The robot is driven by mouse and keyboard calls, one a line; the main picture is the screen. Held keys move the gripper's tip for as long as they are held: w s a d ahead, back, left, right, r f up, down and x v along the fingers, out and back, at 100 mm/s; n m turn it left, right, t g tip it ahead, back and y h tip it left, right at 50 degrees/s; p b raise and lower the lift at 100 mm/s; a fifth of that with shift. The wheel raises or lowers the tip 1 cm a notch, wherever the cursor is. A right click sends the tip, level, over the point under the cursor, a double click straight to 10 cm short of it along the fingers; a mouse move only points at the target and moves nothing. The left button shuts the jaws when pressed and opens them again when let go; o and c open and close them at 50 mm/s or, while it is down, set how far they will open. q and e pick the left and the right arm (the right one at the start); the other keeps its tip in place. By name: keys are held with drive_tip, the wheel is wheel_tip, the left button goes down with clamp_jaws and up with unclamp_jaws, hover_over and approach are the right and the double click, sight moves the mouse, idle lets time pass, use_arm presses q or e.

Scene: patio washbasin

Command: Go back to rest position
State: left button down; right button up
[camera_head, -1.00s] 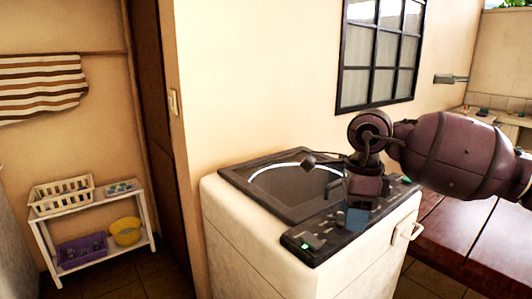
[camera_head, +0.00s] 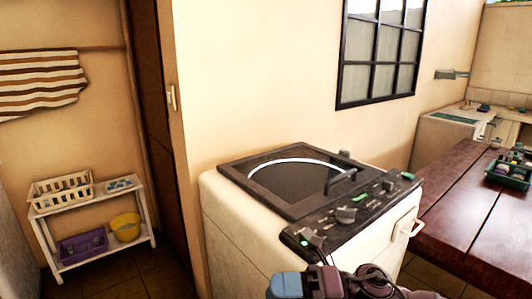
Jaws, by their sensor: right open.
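My right gripper (camera_head: 289,285) is at the bottom edge of the head view, low in front of the white washing machine (camera_head: 235,235). It is open and I see nothing in it. Its blue fingertips point left, and the rest of the arm is cut off by the bottom edge. The machine's dark lid with a round window (camera_head: 293,180) is down. Its control panel (camera_head: 345,218) with knobs and green buttons is in plain sight. My left gripper is not in view.
A wooden table (camera_head: 475,215) with a dark green tray (camera_head: 508,174) stands on the right. A white shelf (camera_head: 145,208) with baskets and a yellow bucket (camera_head: 125,228) stands on the left.

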drive_tip(key=d+f+m+t+h, duration=0.65)
drive_tip(key=m+t, duration=0.35)
drive_tip(key=m, duration=0.4)
drive_tip(key=d+f+m+t+h, duration=0.5)
drive_tip(key=d+f+m+t, duration=0.3)
drive_tip(key=m, duration=0.7)
drive_tip(key=s+d+f+m+g+h, duration=0.2)
drive_tip(key=s+d+f+m+h, duration=0.2)
drive_tip(key=s+f, duration=0.3)
drive_tip(key=s+d+f+m+g+h, duration=0.3)
drive_tip(key=s+d+f+m+h, duration=0.1)
drive_tip(key=s+d+f+m, duration=0.2)
drive_tip(key=s+f+m, duration=0.1)
drive_tip(key=s+f, duration=0.1)
drive_tip(key=s, duration=0.1)
drive_tip(key=shift+s+d+f, duration=0.15)
drive_tip(key=shift+s+f, duration=0.05)
drive_tip(key=shift+f, duration=0.1)
